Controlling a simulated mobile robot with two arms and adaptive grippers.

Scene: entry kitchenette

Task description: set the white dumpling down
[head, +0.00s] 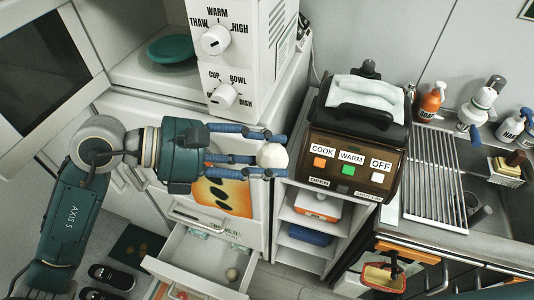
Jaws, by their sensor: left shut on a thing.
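The white dumpling (271,156) is a small round pale ball. My left gripper (281,156) comes in from the left, and its blue fingers are shut around the dumpling at their tips. The dumpling is held in the air, in front of the white cabinet and left of the dark cooker. Part of it is hidden by the fingers. My right gripper is not in view.
A microwave stands open with a teal plate (173,50) inside. The cooker (345,165) has COOK, WARM and OFF buttons. An open drawer (196,272) is below my gripper. A metal drying rack (437,180) lies by the sink, with several bottles behind.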

